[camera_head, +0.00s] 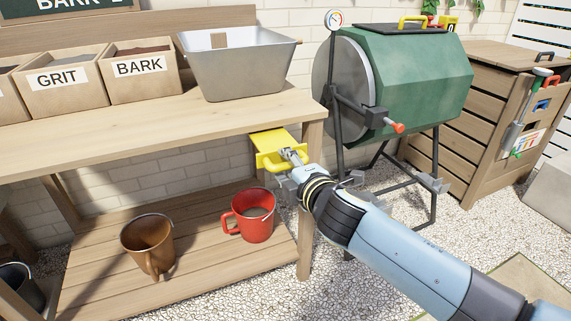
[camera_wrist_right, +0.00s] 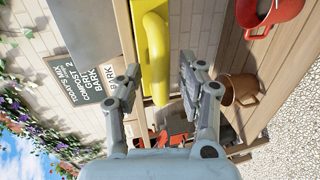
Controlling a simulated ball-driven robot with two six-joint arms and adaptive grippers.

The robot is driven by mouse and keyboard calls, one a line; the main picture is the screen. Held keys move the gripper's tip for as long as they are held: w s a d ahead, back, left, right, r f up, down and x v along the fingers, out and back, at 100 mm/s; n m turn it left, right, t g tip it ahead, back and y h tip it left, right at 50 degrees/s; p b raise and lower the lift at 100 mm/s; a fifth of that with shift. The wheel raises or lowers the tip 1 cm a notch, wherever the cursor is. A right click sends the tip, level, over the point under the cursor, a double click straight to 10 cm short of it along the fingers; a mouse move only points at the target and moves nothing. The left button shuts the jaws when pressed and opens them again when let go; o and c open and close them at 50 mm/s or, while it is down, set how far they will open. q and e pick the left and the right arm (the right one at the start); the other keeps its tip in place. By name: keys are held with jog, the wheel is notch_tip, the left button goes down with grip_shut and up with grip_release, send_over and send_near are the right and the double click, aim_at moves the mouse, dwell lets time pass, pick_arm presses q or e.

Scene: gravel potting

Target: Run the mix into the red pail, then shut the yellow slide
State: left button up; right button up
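The yellow slide (camera_head: 268,139) sticks out below the front edge of the bench near its right leg, with a looped handle. My right gripper (camera_head: 291,156) is at this handle. In the right wrist view the yellow handle (camera_wrist_right: 156,50) lies between the spread fingers of my right gripper (camera_wrist_right: 160,88), with gaps on both sides. The red pail (camera_head: 240,226) stands upright on the lower shelf, below and left of the slide, with dark grey material inside. It also shows in the right wrist view (camera_wrist_right: 272,14). My left gripper is out of view.
A grey metal tub (camera_head: 240,70) sits on the bench (camera_head: 130,125), beside wooden boxes marked GRIT (camera_head: 62,88) and BARK (camera_head: 142,75). A brown pail (camera_head: 140,240) stands left of the red one on the shelf (camera_head: 195,265). A green drum (camera_head: 415,80) stands right of the bench.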

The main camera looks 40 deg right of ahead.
jog(key=v, duration=1.1)
jog(key=s+f+m+g+y, duration=0.1)
jog(key=s+f+m+g, duration=0.45)
jog(key=f, duration=0.95)
jog(key=s+f+g, duration=0.3)
jog(key=s+f, duration=0.5)
jog(key=f, duration=0.7)
jog(key=s+f+m+g, duration=0.3)
jog(key=s+f+m, duration=0.2)
jog(key=s, duration=0.8)
jog(key=s+f+m+g+y+p, duration=0.1)
jog(key=s+f+m+g, duration=0.2)
jog(key=s+f, duration=0.5)
jog(key=s+m, duration=0.1)
jog(key=s, duration=0.5)
jog(key=shift+s+f+m+y, duration=0.15)
jog(key=shift+f+m+y, duration=0.05)
jog(key=shift+m+y, duration=0.15)
